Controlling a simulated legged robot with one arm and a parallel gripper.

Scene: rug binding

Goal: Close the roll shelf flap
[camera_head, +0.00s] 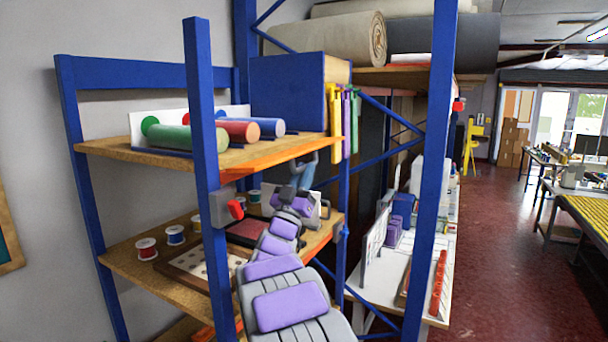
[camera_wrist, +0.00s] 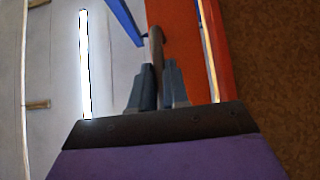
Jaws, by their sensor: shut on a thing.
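The orange flap (camera_wrist: 182,32) fills the upper middle of the wrist view. In the head view its orange edge (camera_head: 285,152) shows along the front of the upper shelf board (camera_head: 130,150), below the coloured rolls (camera_head: 205,136). A brownish bar-like handle (camera_wrist: 156,42) stands at the flap's left side. My gripper (camera_wrist: 160,72) is shut on this handle, with a finger on each side of it. In the head view my arm reaches up from the lower front to just under the upper shelf. The flap's hinge and full outline are hidden.
Blue posts (camera_head: 208,180) and (camera_head: 432,170) stand near my arm on both sides. The lower shelf (camera_head: 120,262) holds thread spools (camera_head: 175,235) and a holed board. A white table (camera_head: 385,285) stands to the right, with free red floor (camera_head: 500,280) beyond.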

